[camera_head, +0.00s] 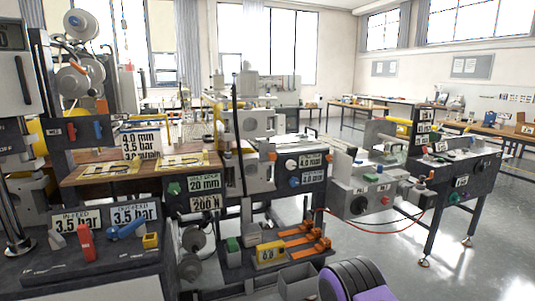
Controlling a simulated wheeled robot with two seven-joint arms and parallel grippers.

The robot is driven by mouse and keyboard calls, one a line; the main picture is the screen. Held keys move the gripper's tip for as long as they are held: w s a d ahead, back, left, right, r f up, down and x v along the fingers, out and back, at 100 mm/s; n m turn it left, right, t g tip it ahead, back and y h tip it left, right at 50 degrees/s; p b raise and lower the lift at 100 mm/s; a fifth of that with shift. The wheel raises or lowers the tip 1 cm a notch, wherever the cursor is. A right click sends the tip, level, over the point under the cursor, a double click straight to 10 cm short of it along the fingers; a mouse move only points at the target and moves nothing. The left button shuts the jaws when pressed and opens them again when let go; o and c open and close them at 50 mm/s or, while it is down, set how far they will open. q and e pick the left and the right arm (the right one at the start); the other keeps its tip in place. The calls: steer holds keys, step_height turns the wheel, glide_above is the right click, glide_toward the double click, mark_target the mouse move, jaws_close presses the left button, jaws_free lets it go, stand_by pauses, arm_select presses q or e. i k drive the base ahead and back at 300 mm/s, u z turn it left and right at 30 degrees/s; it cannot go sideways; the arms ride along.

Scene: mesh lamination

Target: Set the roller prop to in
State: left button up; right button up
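No part is clearly marked as the roller prop, so I cannot tell which it is or how it is set. The laminating machine (255,123) stands in the middle, with grey housings and a tall dark upright bar (236,115) at its front. Low in front of it are several orange handles (305,241) on a dark base. A red lever (86,243) and a blue lever (125,230) sit on the left panel. A purple and black rounded part of my own body shows at the bottom centre. No gripper fingers show.
A wooden-topped bench (95,178) with yellow-framed sheets stands left of the machine. A grey control box (365,190) with a red hose (425,222) is to the right, beside a dark-legged table (455,165). The grey floor (480,270) at right is clear.

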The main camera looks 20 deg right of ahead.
mark_target(266, 149)
steer(key=u, duration=0.1)
steer(key=k, duration=0.45)
steer(key=z, duration=0.85)
steer(key=i, duration=0.65)
steer(key=u, duration=0.5)
steer(key=i, duration=0.6)
steer(key=u, duration=0.7)
